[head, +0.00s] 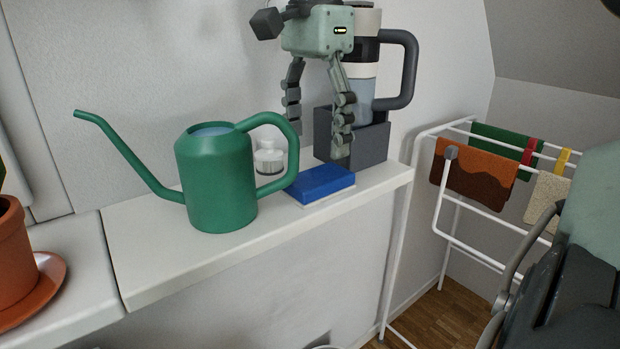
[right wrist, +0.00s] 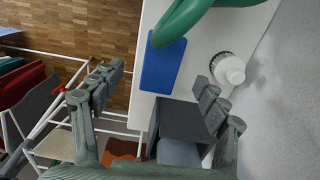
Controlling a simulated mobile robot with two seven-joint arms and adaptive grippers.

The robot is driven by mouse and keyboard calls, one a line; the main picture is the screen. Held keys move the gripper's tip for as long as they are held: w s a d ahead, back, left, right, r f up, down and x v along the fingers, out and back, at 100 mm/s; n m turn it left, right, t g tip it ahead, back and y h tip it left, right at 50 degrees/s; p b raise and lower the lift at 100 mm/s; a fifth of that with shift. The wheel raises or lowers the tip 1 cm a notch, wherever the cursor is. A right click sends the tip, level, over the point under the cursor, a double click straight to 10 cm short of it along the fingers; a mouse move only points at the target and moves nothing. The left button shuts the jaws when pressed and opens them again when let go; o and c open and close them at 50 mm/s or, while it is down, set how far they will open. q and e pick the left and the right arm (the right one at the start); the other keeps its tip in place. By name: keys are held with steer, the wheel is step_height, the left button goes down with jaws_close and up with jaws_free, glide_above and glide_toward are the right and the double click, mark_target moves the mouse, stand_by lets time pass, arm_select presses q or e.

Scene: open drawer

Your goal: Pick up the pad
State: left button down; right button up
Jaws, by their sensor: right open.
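The pad is a flat blue block with a pale underside (head: 322,183), lying on the white shelf just right of the green watering can. It also shows in the right wrist view (right wrist: 163,68), partly covered by the can's green handle. My right gripper (head: 316,122) is open and empty, pointing down above and behind the pad in the head view. In the right wrist view its two fingers (right wrist: 155,88) stand wide apart, with the pad beyond and between them. No contact with the pad is visible. My left gripper is not in view.
The green watering can (head: 215,185) stands close left of the pad. A white bottle (head: 269,157) is behind its handle. A dark grey box (head: 371,145) and a tall handled mug (head: 362,85) are at the back right. A drying rack (head: 448,225) stands right of the shelf (head: 150,268).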

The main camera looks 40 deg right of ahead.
mark_target(312, 177)
steer(key=shift+f, duration=0.75)
steer(key=f, duration=0.3)
steer(key=shift+w+f, duration=0.2)
steer(key=shift+f, duration=0.5)
steer(key=c, duration=1.3)
steer(key=shift+o, duration=0.2)
steer(key=shift+r, duration=0.1)
